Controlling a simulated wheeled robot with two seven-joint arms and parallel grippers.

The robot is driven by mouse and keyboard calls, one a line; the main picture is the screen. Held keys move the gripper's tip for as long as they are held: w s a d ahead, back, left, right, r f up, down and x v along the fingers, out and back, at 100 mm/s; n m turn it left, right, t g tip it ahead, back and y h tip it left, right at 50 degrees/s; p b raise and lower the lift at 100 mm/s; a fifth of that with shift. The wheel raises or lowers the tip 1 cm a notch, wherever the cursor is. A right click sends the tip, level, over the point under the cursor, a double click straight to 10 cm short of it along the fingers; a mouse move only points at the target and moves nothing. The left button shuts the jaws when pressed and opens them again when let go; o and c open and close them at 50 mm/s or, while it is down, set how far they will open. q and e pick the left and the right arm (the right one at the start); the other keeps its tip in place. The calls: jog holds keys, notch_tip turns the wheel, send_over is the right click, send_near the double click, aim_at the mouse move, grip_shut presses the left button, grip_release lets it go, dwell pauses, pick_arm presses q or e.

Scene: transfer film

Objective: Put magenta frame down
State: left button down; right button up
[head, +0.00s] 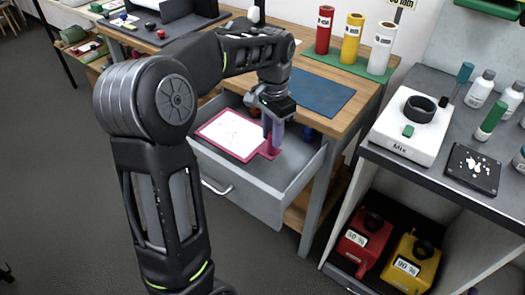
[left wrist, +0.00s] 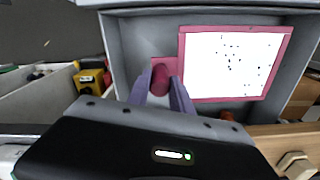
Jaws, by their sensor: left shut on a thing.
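The magenta frame (head: 232,133) has a white panel with dark specks and a handle tab at one corner. It lies roughly flat inside the open grey drawer (head: 238,196). My left gripper (head: 273,134) points down into the drawer, its purple fingers shut on the frame's magenta handle. In the left wrist view the handle knob sits between the fingertips (left wrist: 162,90), and the frame (left wrist: 232,99) extends to the upper right within the drawer walls. Whether the frame touches the drawer floor cannot be told. My right gripper is not in view.
A grey side bench (head: 440,165) at right holds a white mixing device (head: 410,128). Red and yellow canisters stand below it. Drawer walls surround the frame closely.

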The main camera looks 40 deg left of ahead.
pick_arm(q)
jog(key=shift+f, duration=2.1)
jog(key=shift+f, duration=2.65)
jog(key=c, duration=1.1)
grip_release()
jog(key=shift+c, duration=0.2)
notch_tip(320, 180, up, 12)
jog(key=shift+r, duration=0.15)
